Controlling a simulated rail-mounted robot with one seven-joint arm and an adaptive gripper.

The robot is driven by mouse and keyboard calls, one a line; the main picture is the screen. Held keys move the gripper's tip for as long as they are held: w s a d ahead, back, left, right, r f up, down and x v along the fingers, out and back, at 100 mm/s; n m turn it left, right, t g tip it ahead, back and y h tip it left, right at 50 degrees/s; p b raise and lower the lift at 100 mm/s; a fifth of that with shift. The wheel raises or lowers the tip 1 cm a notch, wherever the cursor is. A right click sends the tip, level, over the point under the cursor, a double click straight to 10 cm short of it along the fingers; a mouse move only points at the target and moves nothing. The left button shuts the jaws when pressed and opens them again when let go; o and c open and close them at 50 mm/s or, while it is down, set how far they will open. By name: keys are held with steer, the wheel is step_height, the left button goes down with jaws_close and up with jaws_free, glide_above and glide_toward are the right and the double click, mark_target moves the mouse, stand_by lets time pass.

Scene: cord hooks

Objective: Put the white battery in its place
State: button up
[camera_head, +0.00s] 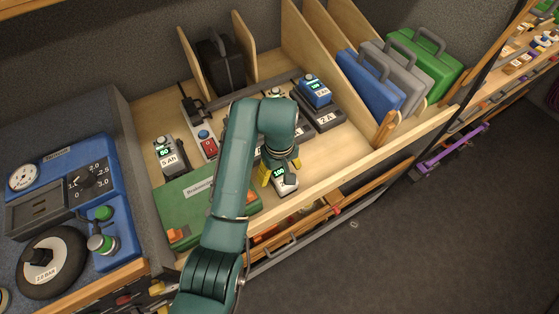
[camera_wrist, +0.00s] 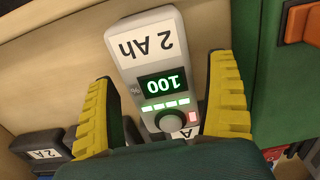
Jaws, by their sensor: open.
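The white battery (camera_head: 288,183) lies on the wooden shelf near its front edge. In the wrist view the white battery (camera_wrist: 150,50) shows the label "2 Ah" and a green "100" display, with a lit bar row and a round knob. My gripper (camera_head: 274,174) is open over it. In the wrist view the yellow fingers of my gripper (camera_wrist: 165,105) stand on either side of the battery, with visible gaps. A dark charger marked "2 A" (camera_head: 325,119) holds a blue battery (camera_head: 315,91). Other chargers beside it are partly hidden by my arm.
A battery marked "5 Ah" (camera_head: 169,156) stands at the left. A green case (camera_head: 182,218) lies left of my gripper. A red switch (camera_head: 205,142) sits behind. Wooden dividers and upright cases (camera_head: 370,80) stand at the right. Bare shelf lies right of the gripper.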

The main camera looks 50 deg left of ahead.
mark_target(280, 171)
step_height(280, 171, up, 11)
steer(key=shift+r, duration=0.2)
stand_by(0.4)
steer(key=w+d+r+m+t+y, duration=0.1)
steer(key=w+d+r+m+t, duration=0.15)
steer(key=w, duration=0.35)
steer(key=w+d+r+m+t+y, duration=0.1)
steer(key=w+d+m+t+y, duration=0.15)
steer(key=w, duration=0.25)
steer(key=w+d+r+m+t, duration=0.45)
steer(key=d+r+t, duration=0.25)
steer(key=d+r, duration=0.35)
steer(key=s+d+r+m+t+h, duration=0.4)
steer(key=s+d+r+m+t, duration=0.3)
steer(key=s+d+r, duration=0.8)
steer(key=d+r+t, duration=0.1)
steer(key=d+t, duration=0.2)
steer(key=shift+s, duration=0.2)
